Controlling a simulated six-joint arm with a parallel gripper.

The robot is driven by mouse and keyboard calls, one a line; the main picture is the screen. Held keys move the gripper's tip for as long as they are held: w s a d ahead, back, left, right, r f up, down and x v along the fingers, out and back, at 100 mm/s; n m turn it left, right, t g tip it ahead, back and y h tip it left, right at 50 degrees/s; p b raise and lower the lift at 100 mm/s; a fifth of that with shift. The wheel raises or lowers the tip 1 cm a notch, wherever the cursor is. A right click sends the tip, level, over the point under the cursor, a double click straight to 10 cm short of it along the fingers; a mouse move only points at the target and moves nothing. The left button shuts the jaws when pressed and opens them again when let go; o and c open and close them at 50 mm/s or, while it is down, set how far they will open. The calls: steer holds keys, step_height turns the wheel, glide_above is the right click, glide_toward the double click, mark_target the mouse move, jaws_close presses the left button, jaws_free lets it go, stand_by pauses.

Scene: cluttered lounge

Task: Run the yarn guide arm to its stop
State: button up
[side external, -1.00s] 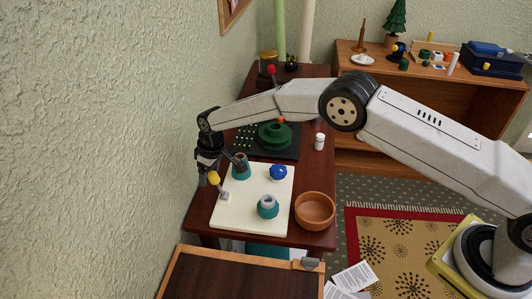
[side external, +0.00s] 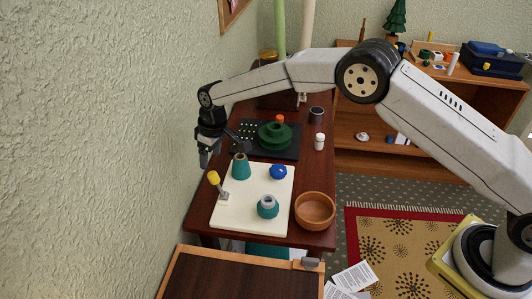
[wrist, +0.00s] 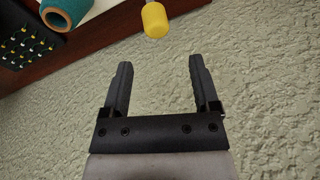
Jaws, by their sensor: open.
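The yarn guide arm appears to be the short lever with a yellow knob (side external: 213,178), standing tilted to the left at the left edge of a cream board (side external: 241,217). Its grey base sits on the board. My gripper (side external: 203,161) is above and slightly left of the knob, open and apart from it. In the wrist view, my jaws (wrist: 160,62) are spread and empty, and the yellow knob (wrist: 155,20) lies beyond the gap between the fingertips. A teal cone (side external: 241,167) stands near the lever.
A blue knob (side external: 278,172) and a teal spool (side external: 268,207) are on the board. An orange bowl (side external: 315,209) is to its right. A black pegboard (side external: 286,152) with a green round piece (side external: 275,135) is behind. The green wall (side external: 120,150) is close on the left.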

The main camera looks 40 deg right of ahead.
steer(key=shift+r, duration=0.1)
steer(key=c, duration=0.6)
steer(key=shift+r, duration=0.3)
steer(key=c, duration=0.4)
step_height(320, 180, up, 4)
steer(key=shift+r, duration=0.1)
jaws_close()
steer(key=s+d+f+n+t+y, duration=0.1)
steer(key=s+d+f+n+t, duration=0.1)
steer(key=d+f+n+t, duration=0.45)
steer(key=s+d+r+n+t+y, duration=0.1)
steer(key=s+r+n+t+y, duration=0.15)
steer(key=s+n, duration=0.4)
steer(key=s+d+r+n+t+y, duration=0.1)
steer(key=s+r+n+t+y, duration=0.15)
steer(key=s+n, duration=0.4)
steer(key=shift+m+t, duration=0.25)
steer(key=shift+m, duration=0.1)
steer(key=shift+a+f, duration=0.15)
steer(key=shift+f, duration=3.6)
